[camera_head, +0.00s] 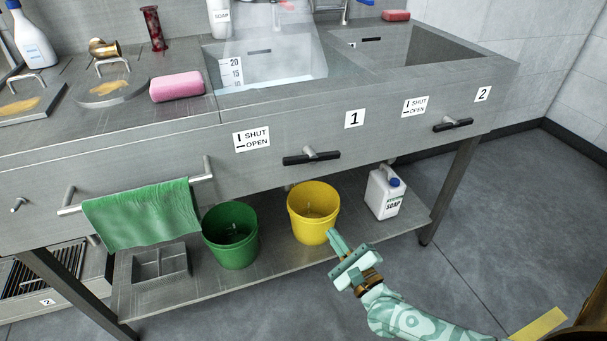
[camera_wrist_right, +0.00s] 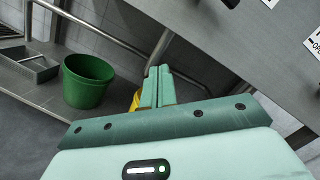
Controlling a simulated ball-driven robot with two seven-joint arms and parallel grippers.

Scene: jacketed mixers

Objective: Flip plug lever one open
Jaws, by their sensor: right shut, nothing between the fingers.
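Plug lever one (camera_head: 311,157) is a black bar on a grey hub, on the sink's front panel below the label 1 (camera_head: 354,119). Its bar lies nearly horizontal, like the OPEN mark on the SHUT/OPEN label (camera_head: 251,139) beside it. My right gripper (camera_head: 333,238) is below the lever and apart from it, in front of the yellow bucket. Its fingers are together and empty; they also show in the right wrist view (camera_wrist_right: 159,75). A black part at that view's top edge is cut off; I cannot tell which lever it is. My left gripper is out of view.
A yellow bucket (camera_head: 313,212), green bucket (camera_head: 230,246) and soap jug (camera_head: 385,193) stand on the low shelf. A green towel (camera_head: 142,215) hangs on a rail at left. Lever two (camera_head: 453,125) is further right, also nearly horizontal.

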